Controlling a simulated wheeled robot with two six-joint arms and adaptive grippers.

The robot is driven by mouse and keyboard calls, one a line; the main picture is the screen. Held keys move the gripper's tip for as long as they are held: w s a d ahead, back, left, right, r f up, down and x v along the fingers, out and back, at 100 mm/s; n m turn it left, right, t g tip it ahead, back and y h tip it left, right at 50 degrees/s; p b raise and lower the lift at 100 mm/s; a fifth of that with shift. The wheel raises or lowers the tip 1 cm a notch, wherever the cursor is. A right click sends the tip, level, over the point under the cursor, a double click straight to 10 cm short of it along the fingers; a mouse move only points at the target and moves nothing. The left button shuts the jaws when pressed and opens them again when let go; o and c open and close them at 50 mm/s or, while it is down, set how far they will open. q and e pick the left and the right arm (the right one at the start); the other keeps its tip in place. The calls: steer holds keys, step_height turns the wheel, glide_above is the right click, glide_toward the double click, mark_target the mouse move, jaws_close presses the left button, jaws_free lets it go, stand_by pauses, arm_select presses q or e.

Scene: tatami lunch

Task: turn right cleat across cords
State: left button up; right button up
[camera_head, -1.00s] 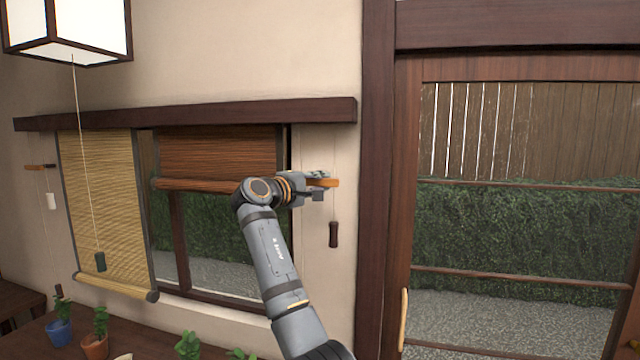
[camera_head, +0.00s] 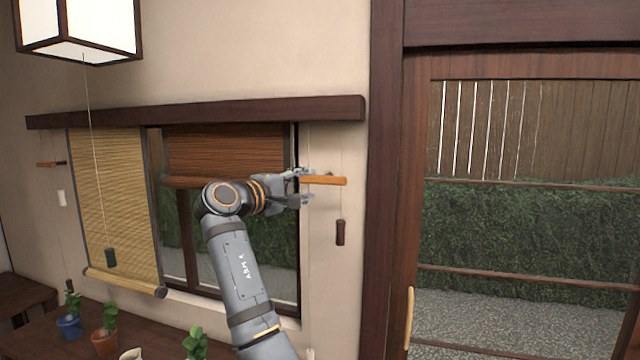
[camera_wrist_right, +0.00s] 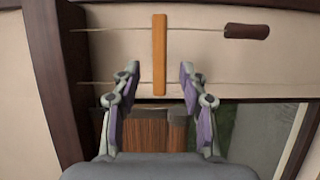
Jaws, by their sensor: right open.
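The right cleat (camera_head: 325,181) is an orange-brown wooden bar on the wall right of the window. It lies level across two thin upright cords. In the right wrist view, turned sideways, the cleat (camera_wrist_right: 160,55) stands upright across both cords. My right gripper (camera_head: 303,185) is open at the cleat's left end, with its fingers apart. In the wrist view its fingertips (camera_wrist_right: 160,72) are on either side of the cleat's near end, with gaps on both sides. Whether the cleat's end is between the fingers in depth is hard to tell. My left gripper is not in view.
A dark brown cord pull (camera_head: 340,232) hangs below the cleat. A raised brown blind (camera_head: 225,150) and a lowered straw blind (camera_head: 110,205) cover the window. A second cleat (camera_head: 48,164) is at far left. Potted plants (camera_head: 105,342) stand below.

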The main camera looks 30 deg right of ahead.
steer(key=v, duration=0.3)
steer(key=shift+s, duration=0.1)
steer(key=shift+f, duration=0.1)
